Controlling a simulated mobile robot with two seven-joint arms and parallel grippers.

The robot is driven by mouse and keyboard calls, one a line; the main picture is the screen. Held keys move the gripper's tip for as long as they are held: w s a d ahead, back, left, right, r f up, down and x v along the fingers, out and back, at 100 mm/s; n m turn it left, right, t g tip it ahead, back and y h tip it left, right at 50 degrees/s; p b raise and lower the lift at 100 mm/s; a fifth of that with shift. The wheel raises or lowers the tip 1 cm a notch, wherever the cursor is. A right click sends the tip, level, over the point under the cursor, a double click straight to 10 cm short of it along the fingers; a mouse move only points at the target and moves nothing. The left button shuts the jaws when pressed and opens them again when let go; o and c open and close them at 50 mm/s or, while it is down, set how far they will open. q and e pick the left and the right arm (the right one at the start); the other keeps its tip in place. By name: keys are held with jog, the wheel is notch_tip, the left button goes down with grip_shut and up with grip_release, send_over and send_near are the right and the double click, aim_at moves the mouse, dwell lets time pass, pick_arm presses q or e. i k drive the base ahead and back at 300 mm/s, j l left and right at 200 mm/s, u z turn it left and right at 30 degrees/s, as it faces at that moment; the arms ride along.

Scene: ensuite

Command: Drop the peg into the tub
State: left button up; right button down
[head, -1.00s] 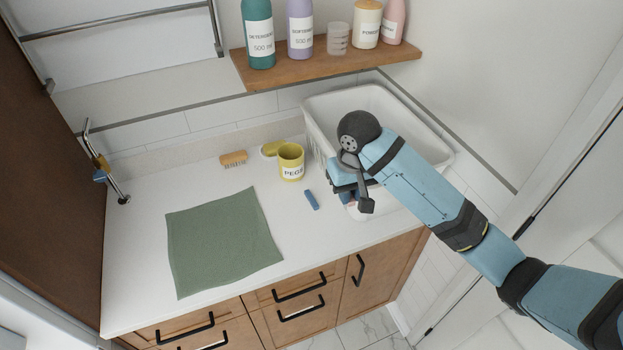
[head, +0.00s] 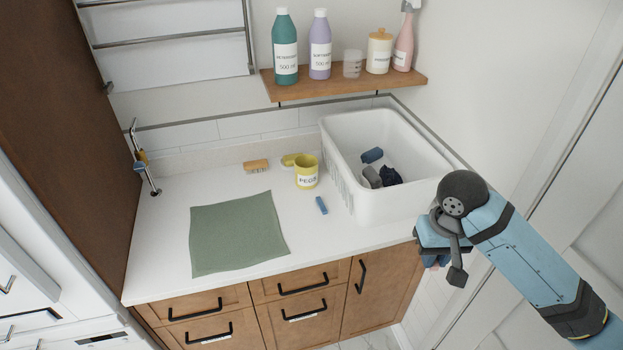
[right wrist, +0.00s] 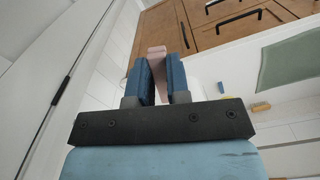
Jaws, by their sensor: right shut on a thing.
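My right gripper (head: 434,262) is low at the right in the head view, off the counter's front right corner. In the right wrist view its two blue fingers (right wrist: 160,78) are shut on a pink peg (right wrist: 157,60), which sticks out past the fingertips. The arm hides this peg in the head view. The yellow tub (head: 306,174), labelled PEGS, stands upright on the counter, left of the gripper and apart from it. Its inside is only partly visible. A blue peg (head: 321,205) lies on the counter in front of the tub. My left gripper is not in view.
A white basket (head: 398,207) with dark cloths stands right of the tub. A yellow lid (head: 291,160) and a wooden brush (head: 256,166) lie left of the tub. A green cloth (head: 238,235) covers the front left. Bottles stand on a shelf (head: 345,84) above.

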aim_at(306, 182)
jog(key=i+u, duration=0.5)
jog(key=i+l+u, duration=0.2)
jog(key=i+u, duration=0.25)
jog(key=i, duration=0.05)
